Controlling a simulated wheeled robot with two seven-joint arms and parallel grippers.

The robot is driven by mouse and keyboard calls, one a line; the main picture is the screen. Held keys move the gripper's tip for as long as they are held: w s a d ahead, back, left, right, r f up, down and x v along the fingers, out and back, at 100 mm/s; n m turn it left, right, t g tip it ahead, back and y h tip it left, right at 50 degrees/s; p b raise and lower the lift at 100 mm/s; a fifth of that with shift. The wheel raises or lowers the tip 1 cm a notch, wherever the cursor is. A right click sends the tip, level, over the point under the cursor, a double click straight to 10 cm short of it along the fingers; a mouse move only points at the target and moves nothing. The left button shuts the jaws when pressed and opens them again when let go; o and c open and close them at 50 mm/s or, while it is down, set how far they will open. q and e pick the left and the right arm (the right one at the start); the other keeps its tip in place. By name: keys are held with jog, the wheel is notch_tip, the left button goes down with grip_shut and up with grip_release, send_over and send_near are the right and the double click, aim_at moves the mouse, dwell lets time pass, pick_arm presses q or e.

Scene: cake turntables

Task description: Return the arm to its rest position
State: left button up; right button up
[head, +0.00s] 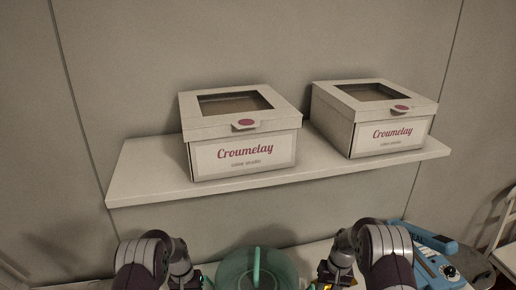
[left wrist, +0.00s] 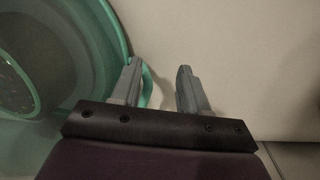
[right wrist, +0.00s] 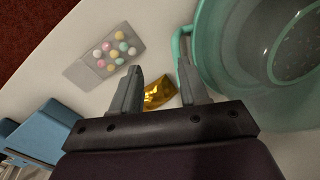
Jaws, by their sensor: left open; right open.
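My left gripper (left wrist: 160,70) is open and empty in the left wrist view. A teal rimmed, see-through container (left wrist: 118,45) is on the left of that view, beside and behind the left finger. My right gripper (right wrist: 158,70) is open and empty, with the same teal container (right wrist: 205,50) on its right. In the head view both my arms reach in from the bottom edge, one on each side of the teal container (head: 240,268). The hands are mostly cut off there.
Two white cake boxes (head: 245,158) (head: 392,137) stand on a wall shelf (head: 160,185). A blue appliance (head: 428,262) is at the lower right. In the right wrist view a gold packet (right wrist: 160,94) and a pack of coloured sweets (right wrist: 90,75) lie on the pale table (right wrist: 165,25).

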pick_arm(q)
jog(key=s+d+r+t+y, duration=0.1)
jog(key=s+d+r+t, duration=0.1)
jog(key=s+r, duration=2.2)
jog(key=shift+s+y, duration=0.3)
jog(key=shift+s, duration=0.9)
pick_arm(e)
jog(key=s+a+r+n+t, duration=0.1)
jog(key=s+r, duration=0.8)
jog(key=s, duration=0.4)
jog(key=s+a+r+h, duration=0.1)
jog(key=s+r, duration=0.9)
jog(key=s, duration=0.3)
jog(key=shift+a+r+n+t+h, duration=0.25)
jog(key=shift+a+n+t+h, duration=0.05)
jog(key=shift+a+n+t, duration=0.1)
pick_arm(q)
jog(key=shift+w, duration=0.15)
pick_arm(e)
jog(key=shift+s, duration=0.1)
